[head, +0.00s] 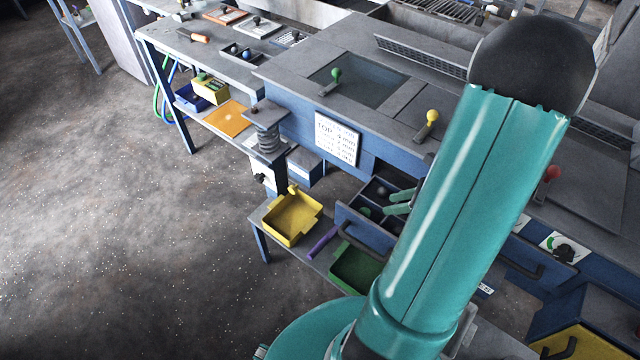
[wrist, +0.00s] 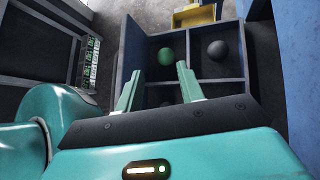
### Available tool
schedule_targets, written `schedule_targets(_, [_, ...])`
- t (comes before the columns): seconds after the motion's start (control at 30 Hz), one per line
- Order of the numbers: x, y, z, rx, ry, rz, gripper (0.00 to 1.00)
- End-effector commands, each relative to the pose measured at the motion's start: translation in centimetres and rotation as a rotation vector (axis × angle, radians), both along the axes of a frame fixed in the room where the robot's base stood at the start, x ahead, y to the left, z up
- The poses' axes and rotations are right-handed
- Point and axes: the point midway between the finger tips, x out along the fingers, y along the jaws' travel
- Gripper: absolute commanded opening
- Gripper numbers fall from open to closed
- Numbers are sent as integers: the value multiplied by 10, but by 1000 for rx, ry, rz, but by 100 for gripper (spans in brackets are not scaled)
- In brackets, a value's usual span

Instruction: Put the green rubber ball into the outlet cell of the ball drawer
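The ball drawer (head: 352,226) is pulled out beneath the blue bench; its divided cells also show in the wrist view (wrist: 222,69). The green rubber ball (wrist: 165,56) lies in the far left cell in the wrist view; in the head view it is a small dark-green ball (head: 364,211). A black ball (wrist: 217,50) sits in the cell to its right. My gripper (wrist: 158,68) is open over the drawer, with its pale green fingers apart and nothing between them. The green ball shows beyond the fingertips, clear of them. The nearer cells are partly hidden by my gripper.
A yellow tray (head: 292,218) and a green bin (head: 356,268) stand near the drawer on a low shelf. A purple cylinder (head: 322,242) lies between them. A blue wall (wrist: 297,70) rises close to the drawer's right in the wrist view. Open floor lies left.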

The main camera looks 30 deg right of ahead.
Motion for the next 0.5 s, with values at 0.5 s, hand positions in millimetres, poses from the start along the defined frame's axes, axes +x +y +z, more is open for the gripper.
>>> schedule_targets(0.5, [48, 153, 123, -695, -265, 1114, 38])
